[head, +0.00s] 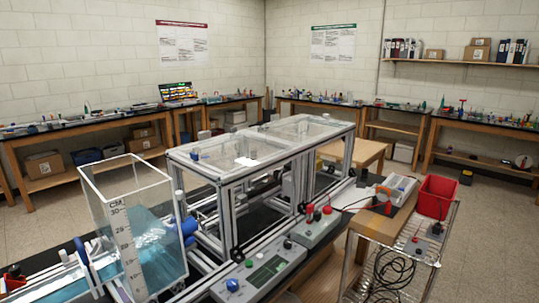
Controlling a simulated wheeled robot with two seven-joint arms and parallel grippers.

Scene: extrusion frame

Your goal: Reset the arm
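Neither my left nor my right gripper shows in the head view, and I see no part of either arm. The extrusion frame (234,188) stands in the middle, a silver box frame with clear top panels. A small white piece (246,162) and a small blue piece (195,156) lie on its top. A clear tank (133,225) with a CM scale and bluish water stands at the left front, with a blue fitting (186,227) beside it.
A grey control box (262,272) and a second box with red knobs (316,228) sit along the frame's front. A red bin (437,196) stands on a wire cart at right. Benches line the walls. Grey floor shows at left and far right.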

